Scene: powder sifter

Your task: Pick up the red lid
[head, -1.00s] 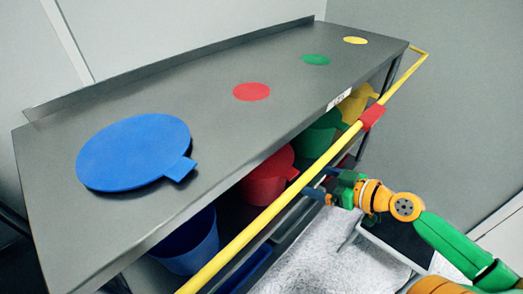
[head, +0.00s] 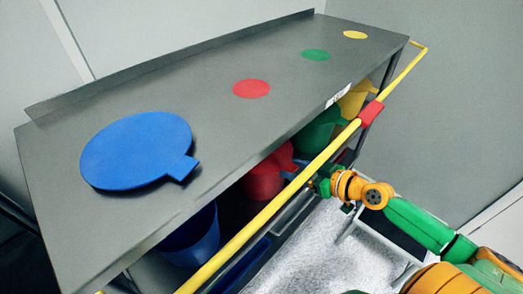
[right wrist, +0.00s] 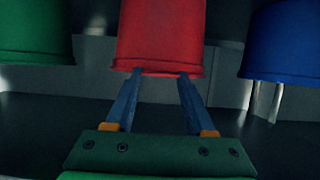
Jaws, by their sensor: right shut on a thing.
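The red lid (head: 281,156) is on top of the red bucket (head: 264,184) under the grey table, partly hidden by the table edge. My right gripper (head: 295,170) reaches past the yellow rail to the lid's near side. In the right wrist view, its two blue fingers (right wrist: 160,74) meet the rim of the red lid (right wrist: 160,67), with the red bucket (right wrist: 160,30) beyond. The gripper is shut on the lid, though the gripped part is hard to make out. My left gripper is not in view.
The yellow rail (head: 262,218) runs along the table's front, close to my right arm. A blue bucket (head: 190,240) and a green bucket (head: 316,134) stand on either side of the red one. A blue lid (head: 135,150) lies on the table (head: 215,130).

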